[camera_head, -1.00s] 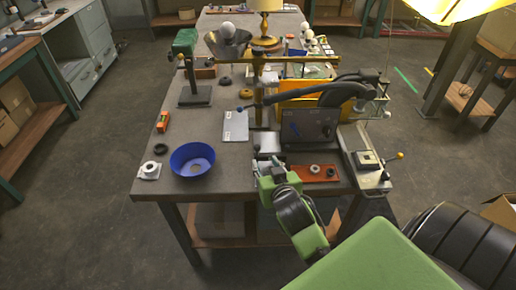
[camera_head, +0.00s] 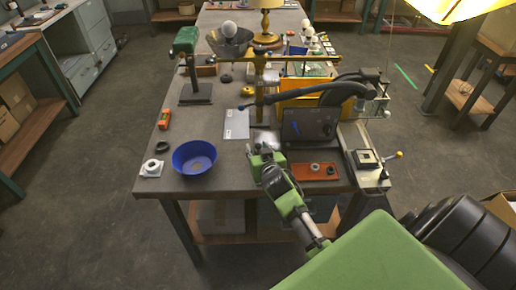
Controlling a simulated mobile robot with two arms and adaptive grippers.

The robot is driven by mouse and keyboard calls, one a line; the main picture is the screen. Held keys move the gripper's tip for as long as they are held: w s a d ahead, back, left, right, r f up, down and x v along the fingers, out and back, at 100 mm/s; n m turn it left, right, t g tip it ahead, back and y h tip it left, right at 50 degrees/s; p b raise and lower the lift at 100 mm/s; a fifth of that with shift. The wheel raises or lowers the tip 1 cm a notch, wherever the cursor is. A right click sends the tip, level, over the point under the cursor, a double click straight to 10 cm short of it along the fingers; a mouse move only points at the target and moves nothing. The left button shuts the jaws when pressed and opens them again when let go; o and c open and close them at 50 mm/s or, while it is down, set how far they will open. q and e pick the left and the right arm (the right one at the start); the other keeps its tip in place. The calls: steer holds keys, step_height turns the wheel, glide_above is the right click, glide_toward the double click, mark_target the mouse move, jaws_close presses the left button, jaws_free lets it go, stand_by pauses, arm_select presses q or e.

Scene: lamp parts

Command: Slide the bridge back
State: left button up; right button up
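The bridge appears to be the brass-coloured frame with a crossbar (camera_head: 300,58) and an upright (camera_head: 259,88) over the middle of the table. A dark bar with a small knob (camera_head: 241,108) crosses low on the upright. My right gripper (camera_head: 258,150), green and grey, is over the table's near part, in front of the upright's foot. Its fingers are small and partly hidden, so I cannot tell whether they are open or touch anything. My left gripper is not in view.
A blue bowl (camera_head: 194,158) and a white piece with a ring (camera_head: 152,168) stand at the near left. A grey plate (camera_head: 236,124) lies left of the upright.

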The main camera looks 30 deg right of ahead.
steer(key=shift+c, duration=1.2)
jaws_close()
steer(key=w+d, duration=0.1)
steer(key=w+d+b, duration=0.1)
steer(key=w, duration=0.1)
steer(key=shift+w+d, duration=0.1)
steer(key=shift+w, duration=0.15)
steer(key=shift+d, duration=0.1)
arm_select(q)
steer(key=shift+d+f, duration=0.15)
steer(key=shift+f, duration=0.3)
arm_select(e)
steer(key=shift+r, duration=0.15)
steer(key=shift+o, duration=1.2)
jaws_free()
steer(key=shift+w, duration=0.1)
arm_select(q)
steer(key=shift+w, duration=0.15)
arm_select(e)
steer(key=shift+w, duration=0.1)
